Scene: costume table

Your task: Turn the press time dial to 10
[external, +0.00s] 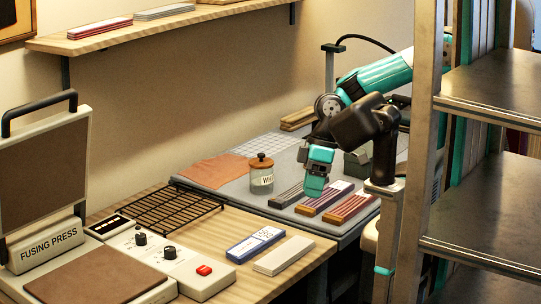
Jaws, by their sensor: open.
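The fusing press (45,243) stands open at the left, its lid raised and its brown lower plate (92,274) bare. Its control panel (158,257) has two black knobs, one farther back (141,239) and one nearer the front (170,252), plus a red button (204,270). I cannot read the knob labels or tell which is the press time dial. My gripper (315,190), with teal fingers, is open and points down above the grey mat, to the right of the panel and well apart from both knobs.
A black wire rack (160,209), a blue-and-white box (255,244) and a pale block (284,256) lie on the wooden table. A lidded jar (261,176) and several striped blocks (325,200) are near my gripper. A metal shelf unit (490,185) stands at right.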

